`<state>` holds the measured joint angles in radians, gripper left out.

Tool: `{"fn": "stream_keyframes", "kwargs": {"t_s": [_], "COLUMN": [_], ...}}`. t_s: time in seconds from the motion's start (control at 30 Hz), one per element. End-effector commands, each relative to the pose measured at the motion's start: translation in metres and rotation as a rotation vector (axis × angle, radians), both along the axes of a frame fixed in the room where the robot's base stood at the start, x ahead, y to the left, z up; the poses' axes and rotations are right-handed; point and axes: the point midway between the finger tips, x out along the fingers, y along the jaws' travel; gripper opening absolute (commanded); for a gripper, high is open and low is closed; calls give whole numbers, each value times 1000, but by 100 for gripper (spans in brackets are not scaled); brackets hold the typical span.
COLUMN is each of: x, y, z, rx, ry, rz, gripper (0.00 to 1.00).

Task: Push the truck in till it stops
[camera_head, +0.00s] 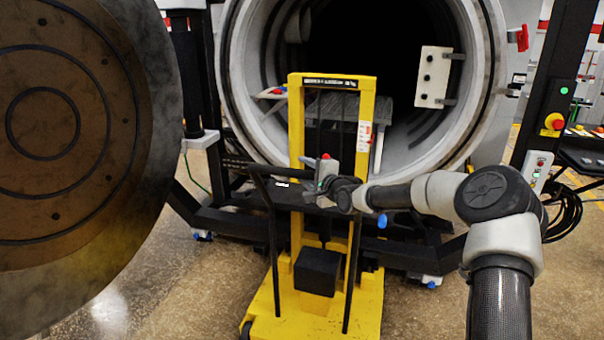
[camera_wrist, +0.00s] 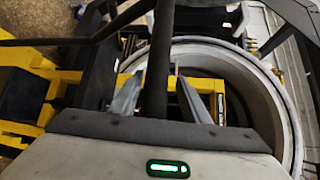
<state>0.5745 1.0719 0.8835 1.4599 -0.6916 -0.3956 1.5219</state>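The yellow lift truck (camera_head: 367,110) stands upright in front of the round furnace mouth (camera_head: 482,120), its mast overlapping the opening. A grey load (camera_head: 336,106) shows behind the mast, inside the opening. The truck has a black push handle (camera_head: 270,215) on my side. My gripper (camera_head: 318,180) is at the handle's top bar. In the wrist view, the black bar (camera_wrist: 156,65) runs between the two fingers (camera_wrist: 160,80). The fingers look apart, with a gap beside the bar. The truck's wheels and the far end of the load are mostly hidden.
The large round furnace door (camera_head: 130,150) hangs open at the left. A dark support frame (camera_head: 420,240) crosses below the chamber. A black post with a red button (camera_head: 553,122) stands at the right. Floor is clear to the truck's lower left and right.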

Motion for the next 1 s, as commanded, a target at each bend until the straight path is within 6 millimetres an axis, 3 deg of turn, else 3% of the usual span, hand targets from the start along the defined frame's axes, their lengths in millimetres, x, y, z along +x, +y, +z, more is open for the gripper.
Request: {"fn": "stream_keyframes", "kwargs": {"t_s": [0.27, 0.43, 1.0], "x": [-2, -17, -133], "y": [5, -3, -60], "z": [-1, 2, 20], "rx": [3, 4, 2], "ry": [4, 3, 4], "rz": [7, 6, 3], "gripper": [42, 42, 42]}}
